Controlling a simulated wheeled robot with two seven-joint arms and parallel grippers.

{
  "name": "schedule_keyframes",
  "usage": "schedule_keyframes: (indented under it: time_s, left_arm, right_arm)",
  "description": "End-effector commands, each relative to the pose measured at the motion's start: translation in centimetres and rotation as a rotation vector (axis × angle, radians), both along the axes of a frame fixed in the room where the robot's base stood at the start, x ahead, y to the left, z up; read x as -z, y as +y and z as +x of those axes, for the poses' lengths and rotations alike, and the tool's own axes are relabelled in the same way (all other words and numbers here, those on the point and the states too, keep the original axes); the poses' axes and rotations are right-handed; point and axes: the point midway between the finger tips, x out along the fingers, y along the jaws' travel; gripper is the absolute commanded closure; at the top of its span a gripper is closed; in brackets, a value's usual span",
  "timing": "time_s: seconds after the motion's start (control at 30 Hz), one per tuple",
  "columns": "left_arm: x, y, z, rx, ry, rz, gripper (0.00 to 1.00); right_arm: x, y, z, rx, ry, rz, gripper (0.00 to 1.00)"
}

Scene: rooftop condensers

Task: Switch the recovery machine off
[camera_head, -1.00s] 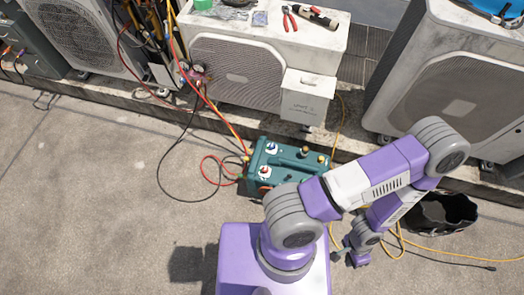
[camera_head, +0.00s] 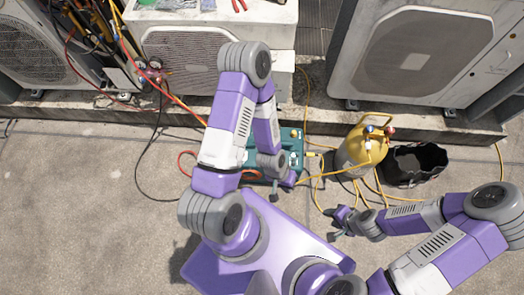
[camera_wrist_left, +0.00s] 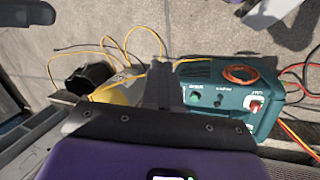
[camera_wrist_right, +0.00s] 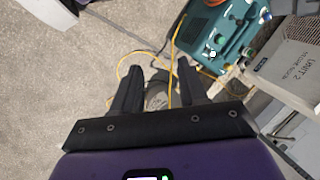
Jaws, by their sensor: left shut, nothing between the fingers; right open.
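The recovery machine (camera_head: 292,136) is a teal box on the ground, partly hidden by my left arm in the head view. In the left wrist view its panel (camera_wrist_left: 232,112) shows a red rocker switch (camera_wrist_left: 255,107), a green knob (camera_wrist_left: 196,98) and a dark knob. I cannot read the switch's position. My left gripper (camera_head: 275,195) is shut and empty near the machine; its fingers (camera_wrist_left: 160,75) show left of the panel, apart from the switch. My right gripper (camera_head: 336,221) is open and empty, lower right of the machine. The machine also shows in the right wrist view (camera_wrist_right: 211,36).
A yellow cylinder (camera_head: 362,148) and a black bucket (camera_head: 410,166) stand right of the machine. Yellow hoses loop on the ground there. Condenser units (camera_head: 412,55) line the back. Red and black hoses run at left. The concrete at lower left is clear.

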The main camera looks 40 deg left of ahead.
Motion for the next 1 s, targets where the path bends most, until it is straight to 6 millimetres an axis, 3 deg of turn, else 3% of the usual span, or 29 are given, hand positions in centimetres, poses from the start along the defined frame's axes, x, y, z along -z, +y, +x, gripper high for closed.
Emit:
schedule_keyframes:
  time_s: [0.13, 0.23, 0.27, 0.37, 0.47, 0.6, 0.67, 0.8, 0.9, 1.0]
  left_arm:
    - [0.0, 0.0, 0.0, 0.000, 0.000, 0.000, 1.00]
    - [0.2, 0.0, 0.2, -0.017, 0.002, 0.002, 1.00]
    - [0.4, 0.0, 0.4, -0.041, 0.004, 0.005, 1.00]
    - [2.0, 0.4, 2.3, -0.216, 0.019, 0.025, 1.00]
    - [4.9, 1.2, 5.4, -0.556, 0.041, 0.058, 1.00]
    - [9.7, 3.5, 9.7, -1.178, 0.057, 0.094, 1.00]
    - [11.6, 4.6, 10.8, -1.442, 0.054, 0.102, 1.00]
    - [15.0, 6.9, 11.8, -1.967, 0.020, 0.107, 1.00]
    - [16.4, 8.0, 11.6, -2.226, -0.015, 0.104, 1.00]
    - [17.2, 8.5, 11.3, -2.379, -0.041, 0.100, 1.00]
  right_arm:
    - [0.0, 0.0, 0.0, 0.000, 0.000, 0.000, 0.57]
    - [0.0, 0.0, 0.0, 0.000, 0.000, 0.000, 0.44]
    - [0.1, 0.0, 0.0, 0.000, 0.000, 0.000, 0.40]
    - [0.3, 0.0, 0.0, 0.000, 0.000, 0.000, 0.40]
    - [0.7, 0.0, 0.0, 0.000, 0.000, 0.000, 0.40]
    - [1.3, 0.0, 0.0, 0.000, 0.000, 0.000, 0.40]
    - [1.5, 0.0, 0.0, 0.000, 0.000, 0.000, 0.40]
    - [1.9, 0.0, 0.0, 0.000, 0.000, 0.000, 0.40]
    - [2.1, 0.0, 0.0, 0.000, 0.000, 0.000, 0.40]
    - [2.2, 0.0, 0.0, 0.000, 0.000, 0.000, 0.40]
